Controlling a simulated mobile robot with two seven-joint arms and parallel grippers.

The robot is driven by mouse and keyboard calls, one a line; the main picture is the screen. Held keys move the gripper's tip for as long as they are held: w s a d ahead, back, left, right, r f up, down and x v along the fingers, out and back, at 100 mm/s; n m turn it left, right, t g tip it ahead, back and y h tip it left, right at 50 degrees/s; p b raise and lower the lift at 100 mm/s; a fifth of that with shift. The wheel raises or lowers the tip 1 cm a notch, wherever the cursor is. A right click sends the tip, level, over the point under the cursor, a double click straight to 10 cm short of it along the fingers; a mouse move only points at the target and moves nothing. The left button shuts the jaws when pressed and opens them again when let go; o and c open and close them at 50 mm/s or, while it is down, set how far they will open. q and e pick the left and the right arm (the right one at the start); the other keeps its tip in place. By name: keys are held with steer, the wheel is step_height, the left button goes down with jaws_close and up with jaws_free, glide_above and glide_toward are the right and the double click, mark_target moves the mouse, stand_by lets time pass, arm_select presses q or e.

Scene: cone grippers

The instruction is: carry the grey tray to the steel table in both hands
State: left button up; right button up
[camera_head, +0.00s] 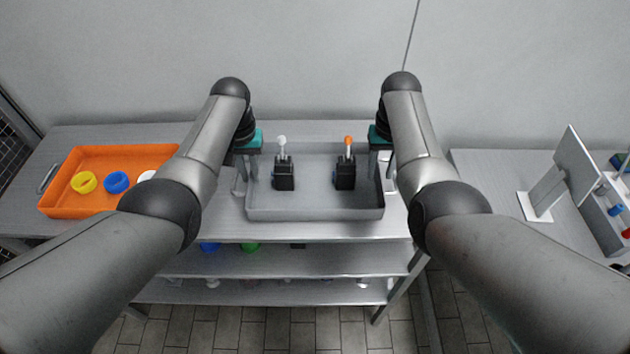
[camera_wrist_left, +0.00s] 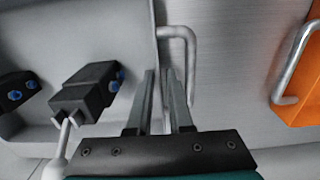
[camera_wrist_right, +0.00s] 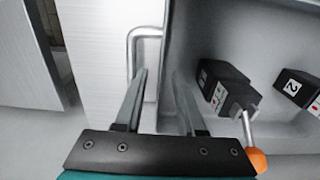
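The grey tray (camera_head: 315,213) rests on a metal table, holding two black boxes, one with a white-tipped lever (camera_head: 284,172) and one with an orange-tipped lever (camera_head: 345,172). My left gripper (camera_head: 243,172) is at the tray's left end. In the left wrist view its fingers (camera_wrist_left: 161,75) are slightly apart over the tray's side wall, beside the metal handle (camera_wrist_left: 191,70). My right gripper (camera_head: 384,168) is at the right end. In the right wrist view its fingers (camera_wrist_right: 160,75) are apart, one inside the handle's (camera_wrist_right: 131,50) outline, one over the tray's inside. Contact cannot be told.
An orange tray (camera_head: 75,205) with coloured rings stands left on the same table (camera_head: 310,230). Past a gap on the right is another metal-topped table (camera_head: 485,185) with a tilted panel on a white stand (camera_head: 540,205) and a grey bin (camera_head: 605,215). Its near left part is bare.

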arm_select(q)
steer(key=shift+f, duration=0.65)
arm_select(e)
steer(key=shift+f, duration=0.7)
arm_select(q)
jaws_close()
arm_select(e)
steer(key=c, duration=0.3)
jaws_close()
